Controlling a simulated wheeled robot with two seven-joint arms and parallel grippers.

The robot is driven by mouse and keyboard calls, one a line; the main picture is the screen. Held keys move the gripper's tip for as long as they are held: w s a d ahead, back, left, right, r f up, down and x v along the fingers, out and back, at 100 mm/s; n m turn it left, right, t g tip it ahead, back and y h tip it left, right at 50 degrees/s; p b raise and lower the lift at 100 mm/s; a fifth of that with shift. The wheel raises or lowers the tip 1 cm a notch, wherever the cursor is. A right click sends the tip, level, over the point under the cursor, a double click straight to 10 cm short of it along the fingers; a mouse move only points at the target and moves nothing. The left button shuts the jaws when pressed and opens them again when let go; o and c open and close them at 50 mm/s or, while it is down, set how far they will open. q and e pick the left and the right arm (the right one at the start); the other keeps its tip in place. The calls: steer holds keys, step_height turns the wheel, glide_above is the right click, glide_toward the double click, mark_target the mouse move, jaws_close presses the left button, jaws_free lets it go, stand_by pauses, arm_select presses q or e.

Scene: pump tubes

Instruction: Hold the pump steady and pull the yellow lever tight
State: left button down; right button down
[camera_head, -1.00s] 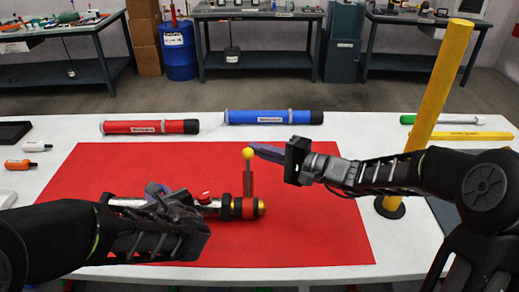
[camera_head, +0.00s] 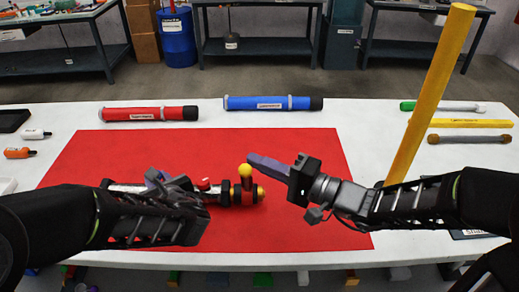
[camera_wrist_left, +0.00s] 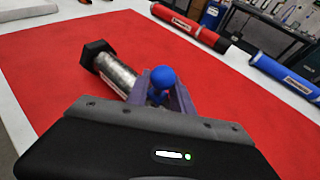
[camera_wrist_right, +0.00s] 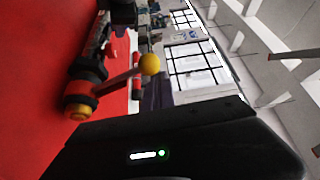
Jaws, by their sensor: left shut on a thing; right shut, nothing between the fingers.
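The pump (camera_head: 222,192) lies on the red mat (camera_head: 300,165), with red and black bands and a yellow tip at its right end. The yellow lever knob (camera_head: 245,171) stands on a short lever, which also shows in the right wrist view (camera_wrist_right: 150,64). My right gripper (camera_head: 252,160) is shut and empty, its fingertips just beyond the knob; contact cannot be told.
A red tube (camera_head: 150,113) and a blue tube (camera_head: 265,103) lie behind the mat. A yellow post (camera_head: 428,100) rises right of it, behind my right arm. Two small bottles (camera_head: 34,134) are at the left. The mat's back half is clear.

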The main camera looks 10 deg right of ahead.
steer(key=shift+s+a+f, duration=0.15)
steer(key=shift+s+f, duration=0.15)
steer(key=shift+s, duration=0.4)
steer(key=shift+s+a+f, duration=0.15)
steer(key=shift+s+f, duration=0.1)
steer(key=shift+s, duration=0.45)
arm_select(q)
steer(key=c, duration=1)
jaws_free()
steer(key=shift+c, duration=0.2)
arm_select(e)
steer(key=s+d, duration=0.2)
steer(key=d, duration=0.7)
steer(key=shift+s+f, duration=0.25)
steer(key=shift+f, duration=0.15)
steer(key=shift+d, duration=0.1)
arm_select(q)
steer(key=v, duration=1.2)
